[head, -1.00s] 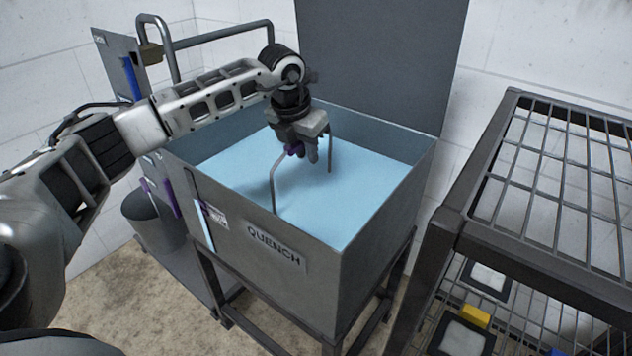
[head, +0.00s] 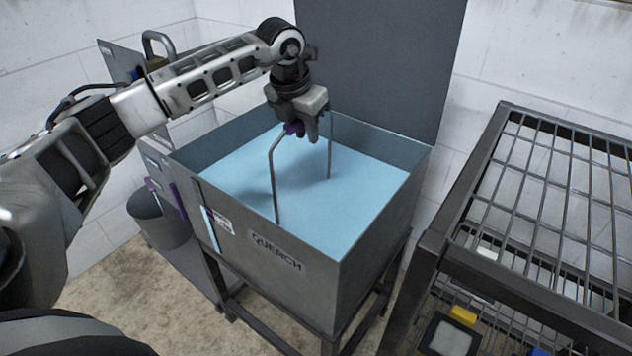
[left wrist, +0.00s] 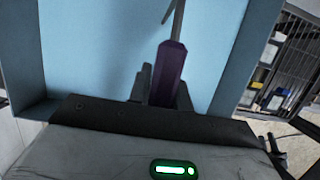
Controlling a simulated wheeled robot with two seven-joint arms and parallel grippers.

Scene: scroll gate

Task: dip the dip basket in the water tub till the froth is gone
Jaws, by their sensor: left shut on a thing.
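The water tub (head: 262,247) is a grey open box on a stand, labelled QUENCH, filled with flat light-blue water (head: 345,195). My left gripper (head: 305,136) is above the tub, shut on the purple grip of the dip basket's handle. The handle (head: 274,180) is a thin grey frame whose two legs run down into the water; the basket body is hidden below the surface. In the left wrist view the purple grip (left wrist: 169,75) sits between the fingers over the blue water. No froth can be made out on the water. My right gripper is not in view.
A dark wire rack (head: 480,245) stands close on the right, with a yellow item (head: 462,314) on a lower shelf. A tall grey panel (head: 385,60) rises behind the tub. A grey bucket (head: 158,222) stands left of the tub.

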